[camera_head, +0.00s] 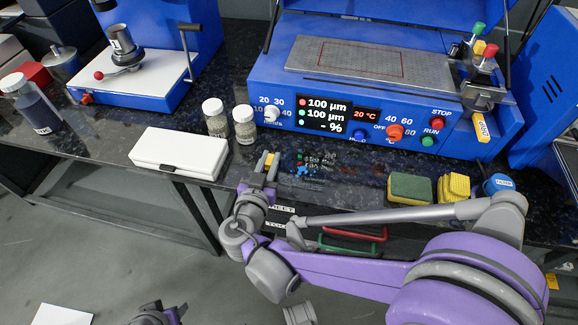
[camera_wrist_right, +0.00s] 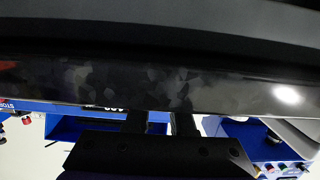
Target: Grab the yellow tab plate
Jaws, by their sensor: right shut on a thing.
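My right gripper (camera_head: 267,162) is at the front edge of the dark bench, in the middle of the head view. Its fingers are shut on a small yellow piece, the yellow tab plate (camera_head: 269,159), which shows between them. Most of the plate is hidden by the fingers. In the right wrist view the two fingers of my right gripper (camera_wrist_right: 159,123) reach up to the bench edge, and the yellow plate cannot be made out there. A dark and purple part of mine shows at the bottom edge of the head view; I cannot tell its jaw state.
A white box (camera_head: 178,154) and two jars (camera_head: 243,124) stand left of the gripper. Small coloured parts (camera_head: 310,165) lie just right of it. A blue coating machine (camera_head: 370,90) stands behind. Sponges (camera_head: 410,188) and a blue cap (camera_head: 497,184) lie at the right front edge.

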